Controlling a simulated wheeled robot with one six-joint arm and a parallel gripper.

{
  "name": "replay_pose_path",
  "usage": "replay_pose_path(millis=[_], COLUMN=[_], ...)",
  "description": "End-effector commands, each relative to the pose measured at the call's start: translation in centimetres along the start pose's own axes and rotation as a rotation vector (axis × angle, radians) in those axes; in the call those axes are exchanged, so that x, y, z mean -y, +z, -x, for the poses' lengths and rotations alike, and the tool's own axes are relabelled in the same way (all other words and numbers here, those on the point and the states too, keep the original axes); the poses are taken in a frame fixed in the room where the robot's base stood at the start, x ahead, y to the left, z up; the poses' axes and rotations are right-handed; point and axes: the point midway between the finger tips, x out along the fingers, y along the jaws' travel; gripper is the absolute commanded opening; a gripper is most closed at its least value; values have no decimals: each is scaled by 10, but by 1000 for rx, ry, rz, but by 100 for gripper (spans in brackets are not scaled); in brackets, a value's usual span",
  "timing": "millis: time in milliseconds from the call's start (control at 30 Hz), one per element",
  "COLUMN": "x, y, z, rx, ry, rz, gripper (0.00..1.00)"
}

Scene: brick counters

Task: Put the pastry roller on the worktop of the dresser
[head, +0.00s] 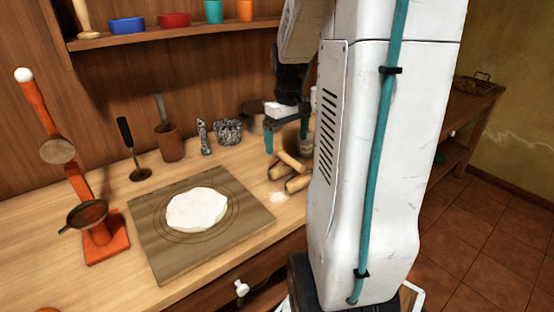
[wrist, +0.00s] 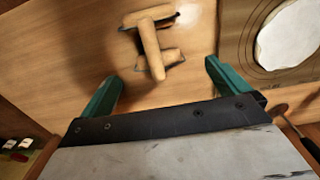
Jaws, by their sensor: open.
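The pastry roller (head: 291,161) is pale wood, a handle with a crosswise roller at each end. It lies on the wooden worktop (head: 225,165) of the dresser, right of the pastry board and partly close to my arm's outline. In the wrist view the pastry roller (wrist: 151,45) lies ahead of the fingertips, its handle running roughly between the finger lines. My gripper (head: 286,135) is above it, with teal fingers spread and nothing between them; the open gripper also shows in the wrist view (wrist: 162,72).
A board (head: 155,240) with flat white dough (head: 197,208) lies left of the roller. A red stand (head: 103,243), a brown cup (head: 169,143) and a patterned pot (head: 228,131) stand around it. A shelf (head: 180,33) with bowls hangs above. My arm hides the worktop's right part.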

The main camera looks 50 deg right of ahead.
Motion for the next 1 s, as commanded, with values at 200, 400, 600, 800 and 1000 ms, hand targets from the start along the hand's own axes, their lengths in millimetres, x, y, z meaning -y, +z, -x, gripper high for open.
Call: replay_pose_path(millis=[200,400,600,800,1000], x=[103,201,245,254,254], y=[26,97,162,187,189], z=[43,67,67,63,63], rx=[-38,-78,-104,-111,-110], ry=[13,7,-8,-16,-16], rz=[77,157,212,229,228], gripper=[100,100,100,100,100])
